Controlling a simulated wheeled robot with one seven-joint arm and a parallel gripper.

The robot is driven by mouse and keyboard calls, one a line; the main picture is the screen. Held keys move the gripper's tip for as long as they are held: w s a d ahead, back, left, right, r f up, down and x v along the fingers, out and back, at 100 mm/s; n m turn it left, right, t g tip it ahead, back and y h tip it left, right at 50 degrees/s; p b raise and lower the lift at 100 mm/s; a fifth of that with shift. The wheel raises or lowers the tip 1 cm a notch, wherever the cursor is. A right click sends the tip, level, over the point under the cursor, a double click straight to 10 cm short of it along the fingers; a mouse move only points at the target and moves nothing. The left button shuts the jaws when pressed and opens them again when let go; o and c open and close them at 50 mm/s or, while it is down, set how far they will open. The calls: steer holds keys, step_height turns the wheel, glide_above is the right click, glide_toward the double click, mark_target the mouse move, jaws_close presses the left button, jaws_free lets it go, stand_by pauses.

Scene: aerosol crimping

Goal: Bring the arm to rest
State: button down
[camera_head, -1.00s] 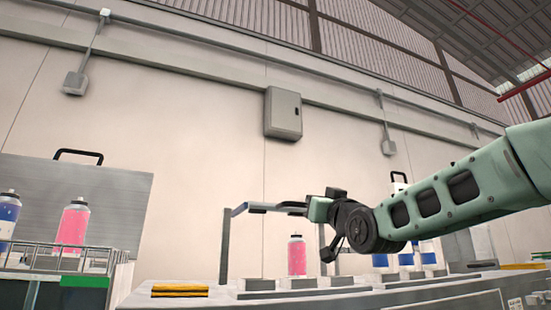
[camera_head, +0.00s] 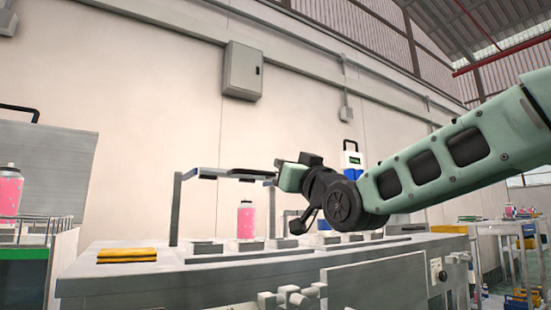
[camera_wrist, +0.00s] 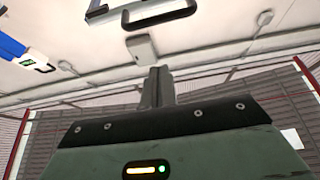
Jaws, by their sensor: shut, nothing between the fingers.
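My arm (camera_head: 450,165) reaches in from the right in the head view, with its dark wrist joint (camera_head: 342,203) above the workbench. My gripper (camera_head: 290,163) points left and lies beside the right end of the grey frame over the bench. In the wrist view my gripper (camera_wrist: 158,85) shows its fingers together, shut, with nothing held. A pink aerosol can (camera_head: 246,221) stands upright on the bench, below and left of my gripper and apart from it.
The grey frame (camera_head: 215,173) stands over the workbench (camera_head: 200,285). Yellow cloths (camera_head: 127,254) lie at the bench's left. Another pink can (camera_head: 10,190) stands at the far left. A wall box (camera_head: 242,71) hangs behind. Shelving with bins stands at the far right.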

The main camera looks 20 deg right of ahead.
steer(key=shift+s+d+f, duration=0.1)
steer(key=shift+s+f, duration=0.2)
steer(key=shift+s, duration=0.25)
